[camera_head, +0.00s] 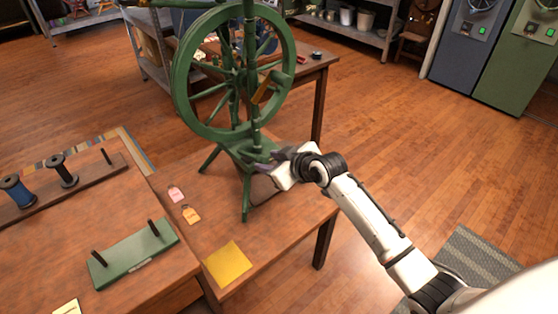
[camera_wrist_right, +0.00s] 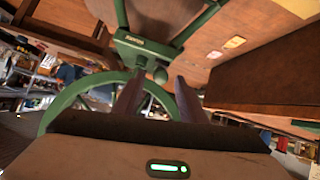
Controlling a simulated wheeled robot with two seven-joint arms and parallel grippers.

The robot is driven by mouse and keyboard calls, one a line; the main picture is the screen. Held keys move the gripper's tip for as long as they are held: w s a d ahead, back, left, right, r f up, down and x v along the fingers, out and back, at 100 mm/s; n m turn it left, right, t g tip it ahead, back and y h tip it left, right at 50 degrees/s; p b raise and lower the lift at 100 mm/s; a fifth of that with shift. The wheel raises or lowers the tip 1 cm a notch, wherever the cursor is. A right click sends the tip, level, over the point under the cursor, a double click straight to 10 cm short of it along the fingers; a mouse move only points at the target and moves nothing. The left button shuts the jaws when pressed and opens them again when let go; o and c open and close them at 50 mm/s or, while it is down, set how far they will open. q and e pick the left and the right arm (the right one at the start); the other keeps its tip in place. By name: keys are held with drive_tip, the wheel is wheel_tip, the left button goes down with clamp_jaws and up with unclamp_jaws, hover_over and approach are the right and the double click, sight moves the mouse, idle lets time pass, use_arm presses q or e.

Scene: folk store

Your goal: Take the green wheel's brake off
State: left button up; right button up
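The green spinning wheel (camera_head: 183,98) stands upright on a wooden table, its legs on the tabletop. An orange-brown paddle-shaped piece (camera_head: 264,90) shows at the wheel's right side; I cannot tell whether it is the brake. My right gripper (camera_head: 268,162) is at the wheel's lower body, below the rim. In the right wrist view its two dark fingers (camera_wrist_right: 158,92) are apart, with a small green knob (camera_wrist_right: 160,74) near the gap between their tips. A labelled green block (camera_wrist_right: 138,43) lies beyond the knob. I cannot tell contact. My left gripper is not in view.
A yellow sheet (camera_head: 228,263) and pink and orange tags (camera_head: 191,214) lie on the table. A green pegged stand (camera_head: 133,257) and a spool rack (camera_head: 65,191) are at left. Open floor (camera_head: 410,140) lies to the right, before the grey and green cabinets (camera_head: 520,60).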

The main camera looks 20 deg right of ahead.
drive_tip(key=v, duration=0.6)
idle(0.7)
drive_tip(key=s+a+f+m+g, duration=0.1)
drive_tip(key=s+a+f, duration=0.1)
drive_tip(key=s+f, duration=0.4)
drive_tip(key=s+a+f+m, duration=0.1)
drive_tip(key=s+a+f, duration=0.2)
drive_tip(key=s+f, duration=0.4)
drive_tip(key=s+a+f+m+g, duration=0.1)
drive_tip(key=s+a+f, duration=0.2)
drive_tip(key=s, duration=1.4)
wheel_tip(320, 180, down, 4)
drive_tip(key=shift+f+g, duration=0.15)
drive_tip(key=shift+g, duration=0.15)
